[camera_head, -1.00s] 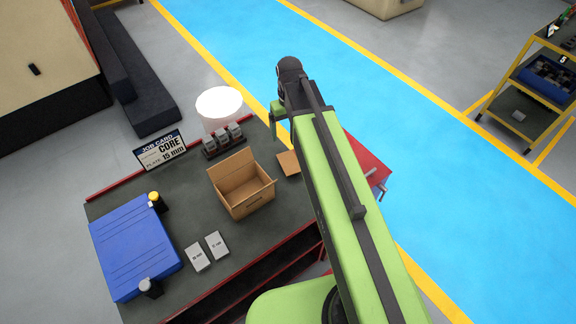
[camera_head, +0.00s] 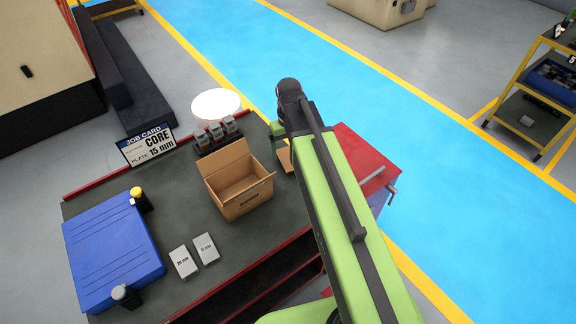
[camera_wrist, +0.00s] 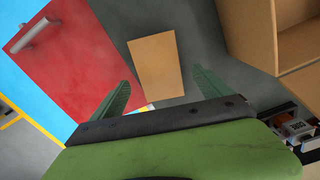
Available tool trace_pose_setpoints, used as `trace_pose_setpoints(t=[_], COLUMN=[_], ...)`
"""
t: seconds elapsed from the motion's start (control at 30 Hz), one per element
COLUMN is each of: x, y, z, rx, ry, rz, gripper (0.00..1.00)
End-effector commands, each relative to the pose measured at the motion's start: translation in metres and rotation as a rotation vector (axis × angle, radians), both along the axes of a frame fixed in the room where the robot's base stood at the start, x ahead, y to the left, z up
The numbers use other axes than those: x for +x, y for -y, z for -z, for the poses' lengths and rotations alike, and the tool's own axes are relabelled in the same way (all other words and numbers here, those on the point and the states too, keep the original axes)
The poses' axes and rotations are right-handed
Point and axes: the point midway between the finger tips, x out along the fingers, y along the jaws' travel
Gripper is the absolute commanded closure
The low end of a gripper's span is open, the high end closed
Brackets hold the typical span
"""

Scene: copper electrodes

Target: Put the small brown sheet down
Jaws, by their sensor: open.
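The small brown sheet (camera_wrist: 156,69) lies flat on the dark worktop in the wrist view, between the red panel and the cardboard box. In the head view only part of the sheet (camera_head: 284,160) shows beside my arm. My gripper (camera_wrist: 165,80) is open, with its two green fingers spread to either side of the sheet's near end. The fingers look apart from the sheet, and nothing is held. In the head view my gripper (camera_head: 279,140) is partly hidden by my arm.
An open cardboard box (camera_head: 240,199) stands left of the sheet. A row of grey blocks (camera_head: 216,133), a job card sign (camera_head: 148,145), a blue case (camera_head: 112,250) and two grey plates (camera_head: 194,256) share the worktop. A red surface (camera_head: 360,160) lies to the right.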

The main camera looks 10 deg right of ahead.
Motion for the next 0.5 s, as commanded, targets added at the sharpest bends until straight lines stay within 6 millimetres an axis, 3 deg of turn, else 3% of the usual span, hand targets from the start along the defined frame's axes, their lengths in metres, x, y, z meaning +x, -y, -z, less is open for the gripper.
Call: trace_pose_setpoints(t=[0.03, 0.3, 0.5], x=[-0.0001, -0.0001, 0.0], y=[0.0, 0.0, 0.0], z=[0.0151, 0.0128, 0.0128], rx=[0.0, 0.0, 0.0], ry=[0.0, 0.0, 0.0], rz=[0.0, 0.0, 0.0], gripper=[0.11, 0.12, 0.38])
